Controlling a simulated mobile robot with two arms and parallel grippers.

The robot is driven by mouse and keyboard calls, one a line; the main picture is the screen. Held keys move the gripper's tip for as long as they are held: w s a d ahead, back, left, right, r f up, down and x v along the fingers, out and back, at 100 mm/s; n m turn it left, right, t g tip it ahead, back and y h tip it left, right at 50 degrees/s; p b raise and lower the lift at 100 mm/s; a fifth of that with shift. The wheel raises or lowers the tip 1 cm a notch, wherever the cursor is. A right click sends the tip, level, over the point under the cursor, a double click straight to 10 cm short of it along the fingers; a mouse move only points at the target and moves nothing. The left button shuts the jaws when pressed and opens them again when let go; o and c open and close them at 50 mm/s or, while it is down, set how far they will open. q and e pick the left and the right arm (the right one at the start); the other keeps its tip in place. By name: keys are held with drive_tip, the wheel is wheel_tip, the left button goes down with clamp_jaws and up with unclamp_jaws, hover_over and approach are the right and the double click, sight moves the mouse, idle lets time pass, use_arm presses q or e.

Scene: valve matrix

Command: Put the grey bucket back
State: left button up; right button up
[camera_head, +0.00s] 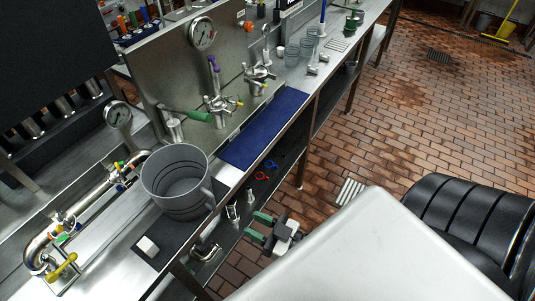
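A grey bucket (170,192) with a side handle stands upright on the steel counter, partly on a dark mat (153,252). Its open top faces up and its inside looks empty. My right gripper (258,227) has green fingertips that are spread apart with nothing between them. It is off the counter's front edge, to the right of the bucket and apart from it. My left gripper is not in view.
A white block (148,246) lies on the mat. Pipes with valves (70,225) run left of the bucket. A blue mat (265,130) lies behind it, beside a steel panel with a gauge (202,33). Another greyish bucket (483,22) stands on the far floor.

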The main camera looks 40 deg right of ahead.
drive_tip(key=shift+s+d+f, duration=0.1)
drive_tip(key=shift+s, duration=0.05)
drive_tip(key=s+d+f+m+g+h, duration=0.1)
drive_tip(key=s+d+f+g+h, duration=0.1)
drive_tip(key=f, duration=0.7)
drive_tip(key=s+d+f+g+h, duration=0.2)
drive_tip(key=f+g, duration=0.1)
drive_tip(key=f, duration=0.5)
drive_tip(key=s+d+f+m+g+h, duration=0.1)
drive_tip(key=s+d+f+g+h, duration=0.1)
drive_tip(key=f, duration=0.7)
drive_tip(key=s+a+f+g+h, duration=0.1)
drive_tip(key=s+f+g, duration=0.3)
drive_tip(key=s+f, duration=0.3)
drive_tip(key=s+f+m+g+h+b, duration=0.1)
drive_tip(key=s+f+g, duration=0.3)
drive_tip(key=s+f, duration=0.3)
drive_tip(key=shift+s+a+f+g+b, duration=0.3)
drive_tip(key=shift+s+a+f+g, duration=0.1)
drive_tip(key=shift+s, duration=2.4)
